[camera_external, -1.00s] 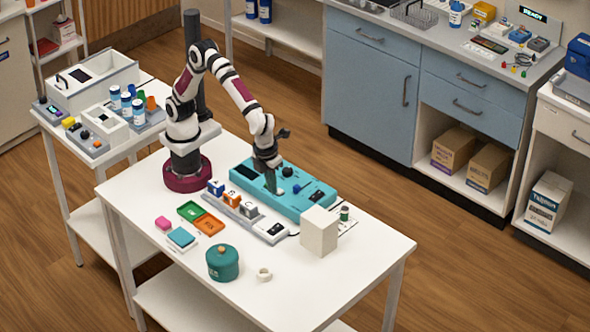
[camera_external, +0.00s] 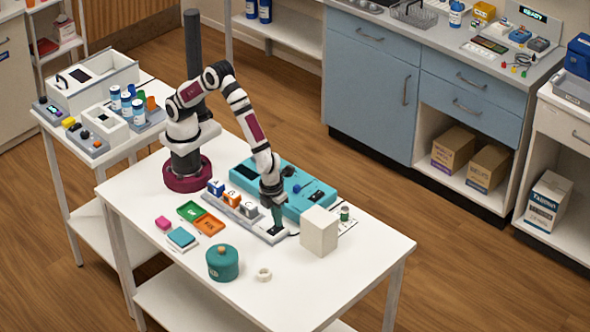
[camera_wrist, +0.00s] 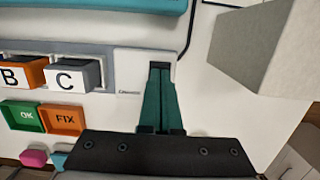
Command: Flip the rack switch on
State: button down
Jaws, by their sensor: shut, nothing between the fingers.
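The grey rack (camera_external: 232,210) lies near the middle of the table, with lettered blocks in it. Block B (camera_wrist: 22,75) and block C (camera_wrist: 75,76) show in the wrist view. At the rack's right end is a white switch plate (camera_wrist: 128,70); it also shows in the external view (camera_external: 264,234). My gripper (camera_external: 278,230) points down over this plate, its teal fingers closed together and empty. In the wrist view its fingertips (camera_wrist: 160,66) cover the spot of the dark switch, so the switch's position is hidden. I cannot tell whether the tips touch it.
A teal panel (camera_external: 312,202) with knobs lies behind the rack. A pale block (camera_external: 319,232) stands close on the right. Green and orange trays (camera_external: 208,225), a teal pot (camera_external: 222,262) and a white ring (camera_external: 264,274) lie in front. The table's front right is clear.

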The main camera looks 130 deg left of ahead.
jog(key=shift+f, duration=0.2)
dwell(0.4)
jog(key=shift+d+r, duration=0.2)
jog(key=shift+d, duration=0.55)
notch_tip(320, 180, up, 14)
jog(key=d, duration=0.2)
jog(key=shift+f, duration=0.1)
